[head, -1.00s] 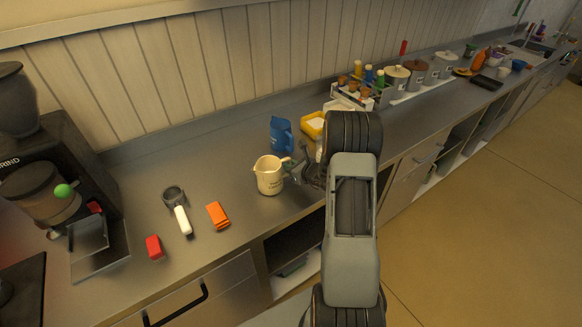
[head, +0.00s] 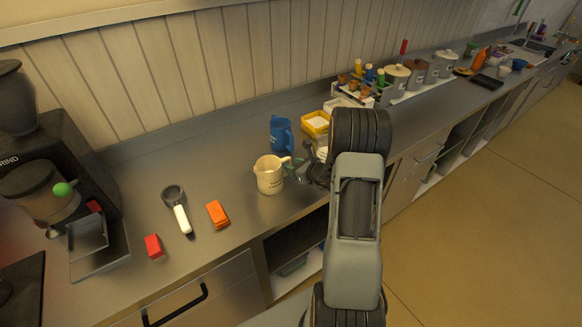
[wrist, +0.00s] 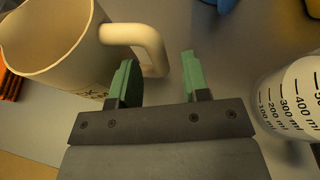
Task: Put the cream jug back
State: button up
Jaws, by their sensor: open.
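The cream jug (head: 269,176) stands upright on the steel counter, its handle toward my gripper on the right. In the wrist view the jug (wrist: 60,45) fills the upper left, and its handle (wrist: 140,40) reaches to the fingers. My gripper (head: 296,168) is open beside the handle. In the wrist view its green fingertips (wrist: 158,75) are apart; the left finger is by the handle's lower end, with the handle's outer curve at the gap. I cannot tell whether they touch.
A blue jug (head: 281,133) stands behind the cream jug. A clear measuring cup (wrist: 290,95) is close to the right finger. A yellow tray (head: 316,123) is further back. An orange block (head: 217,213), a white-handled portafilter (head: 178,208) and a red block (head: 153,246) lie left.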

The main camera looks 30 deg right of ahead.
jog(key=b+v, duration=0.1)
jog(key=v, duration=0.8)
jog(key=s+a+r+n+g+y, duration=0.2)
jog(key=s+a+r+n+g, duration=0.2)
jog(key=a+n, duration=0.5)
jog(key=s+a+r+n+g+y, duration=0.1)
jog(key=s+a+r+n+g, duration=0.3)
jog(key=a+n, duration=0.45)
jog(key=s+a+r+n+h, duration=0.1)
jog(key=s+r+n+h, duration=0.5)
jog(key=n, duration=0.8)
jog(key=shift+s+a+n+h, duration=0.35)
jog(key=shift+s+h, duration=0.15)
jog(key=shift+s, duration=1.1)
jog(key=shift+r, duration=0.1)
